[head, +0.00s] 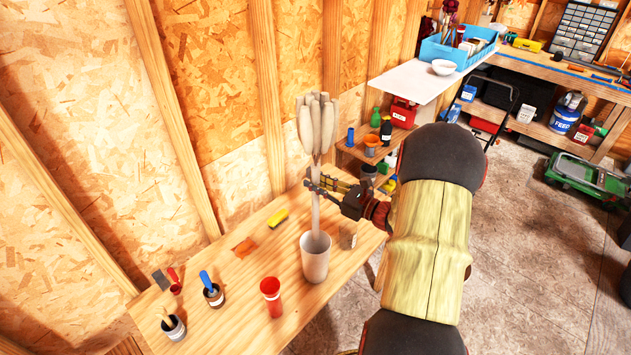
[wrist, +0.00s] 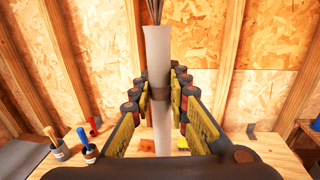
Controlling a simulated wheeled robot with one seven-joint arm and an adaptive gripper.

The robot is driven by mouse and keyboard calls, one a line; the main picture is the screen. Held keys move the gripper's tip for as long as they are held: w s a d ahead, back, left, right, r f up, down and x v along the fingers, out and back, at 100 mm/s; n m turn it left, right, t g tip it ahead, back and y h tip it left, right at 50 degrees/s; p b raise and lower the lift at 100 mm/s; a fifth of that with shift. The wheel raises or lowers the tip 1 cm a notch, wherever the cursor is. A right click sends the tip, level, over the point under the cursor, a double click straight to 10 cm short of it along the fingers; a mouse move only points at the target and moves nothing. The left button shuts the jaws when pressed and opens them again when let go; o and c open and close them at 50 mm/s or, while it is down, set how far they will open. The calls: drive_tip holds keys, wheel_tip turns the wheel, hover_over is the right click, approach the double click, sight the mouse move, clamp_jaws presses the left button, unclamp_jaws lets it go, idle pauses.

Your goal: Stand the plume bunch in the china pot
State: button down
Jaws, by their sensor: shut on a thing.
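The plume bunch (head: 316,125) has pale plumes on top and a long pale stem. It stands about upright in my gripper (head: 322,187), which is shut around the stem below the plumes. In the wrist view my gripper (wrist: 160,93) has the pale stem (wrist: 158,50) between its fingers, at a brown band. The pale china pot (head: 315,264) stands upright on the wooden table below the gripper. The stem's lower end reaches the pot's mouth and seems to be inside it; its tip is hidden. The pot cannot be made out in the wrist view.
On the wooden table (head: 240,300) stand a red cup (head: 271,296) left of the pot and tins with brushes (head: 212,290) further left. A yellow block (head: 278,218) and an orange piece (head: 244,247) lie behind. A stud wall borders the table's back.

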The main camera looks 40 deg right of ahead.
sight(318, 230)
drive_tip(key=shift+f+b, duration=7.2)
drive_tip(key=shift+f, duration=3.45)
drive_tip(key=c, duration=1.6)
unclamp_jaws()
drive_tip(key=shift+c, duration=0.2)
drive_tip(key=v, duration=1.2)
